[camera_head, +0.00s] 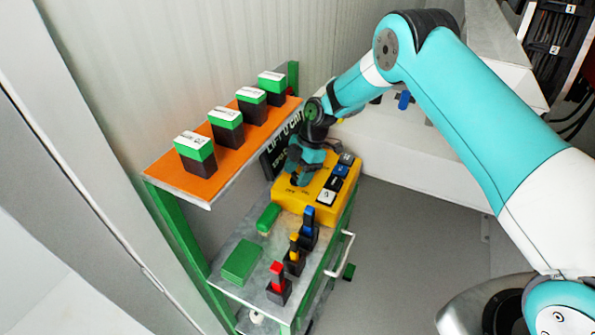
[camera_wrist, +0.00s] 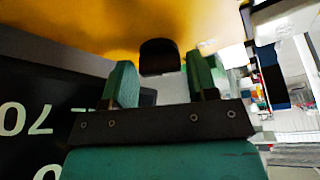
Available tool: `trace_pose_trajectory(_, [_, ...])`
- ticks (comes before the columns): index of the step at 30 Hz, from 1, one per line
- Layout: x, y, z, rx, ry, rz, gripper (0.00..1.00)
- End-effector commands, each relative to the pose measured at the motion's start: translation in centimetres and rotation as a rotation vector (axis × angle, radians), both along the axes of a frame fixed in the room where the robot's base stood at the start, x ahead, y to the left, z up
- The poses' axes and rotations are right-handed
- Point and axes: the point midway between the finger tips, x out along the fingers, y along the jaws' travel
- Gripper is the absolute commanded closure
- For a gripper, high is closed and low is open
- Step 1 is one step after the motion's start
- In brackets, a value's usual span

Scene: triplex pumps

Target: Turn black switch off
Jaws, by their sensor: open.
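The yellow control box (camera_head: 313,205) sits on the lower shelf of a green-framed cart in the head view. It also fills the top of the wrist view (camera_wrist: 75,22). A black switch (camera_wrist: 158,55) stands out from the yellow face in the wrist view. My gripper (camera_head: 294,178) is at the left part of the box in the head view and hides the switch there. In the wrist view my gripper (camera_wrist: 159,68) is open, with one green finger on each side of the switch. I cannot tell whether the fingers touch it.
Black, blue and white blocks (camera_head: 327,196) line the box's right side. Red, yellow and blue-topped switches (camera_head: 278,283) stand in front. Green blocks (camera_head: 241,262) lie on the shelf. An orange upper shelf (camera_head: 212,172) with several green-and-black blocks is close left. A black sign (camera_head: 273,158) stands behind.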

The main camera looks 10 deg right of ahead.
Motion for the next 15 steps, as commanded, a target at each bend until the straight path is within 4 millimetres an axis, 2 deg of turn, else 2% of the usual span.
trace_pose_trajectory(1, [0.00, 0.00, 0.01, 0.000, 0.000, 0.000, 0.47])
trace_pose_trajectory(2, [0.00, 0.00, 0.01, 0.000, 0.000, 0.000, 0.51])
trace_pose_trajectory(6, [0.00, 0.00, 0.02, 0.000, 0.000, 0.000, 0.81])
trace_pose_trajectory(15, [-0.04, -0.02, -0.08, 0.000, 0.001, -0.027, 0.81])
